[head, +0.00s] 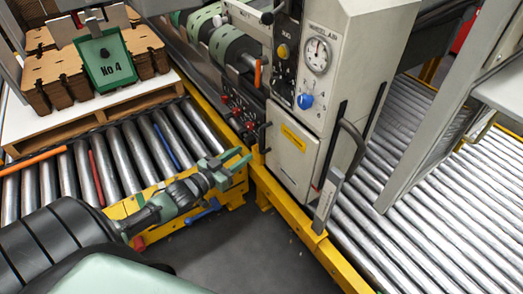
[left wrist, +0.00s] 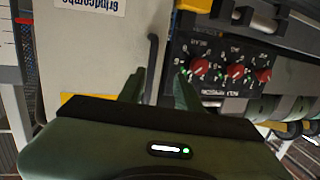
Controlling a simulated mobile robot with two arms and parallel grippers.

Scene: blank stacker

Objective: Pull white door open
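The white door (head: 285,160) is a flat panel with a yellow label, low on the front of the pale machine. It looks closed, flush with the machine. A dark upright bar handle (head: 264,137) is on its left edge. My left gripper (head: 238,163) is open and empty, just left of the handle and pointing at the machine. In the left wrist view the door (left wrist: 100,55) fills the left, and its handle (left wrist: 152,68) shows between and beyond the open fingers (left wrist: 160,88). I cannot tell whether they touch it. My right gripper is not in view.
A control panel with red knobs (left wrist: 217,70) is beside the handle. A yellow rail (head: 300,225) runs below the door. Roller conveyors (head: 400,215) lie at both sides, with a pallet of brown stacks (head: 55,75) at left. Grey floor (head: 240,250) is clear in front.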

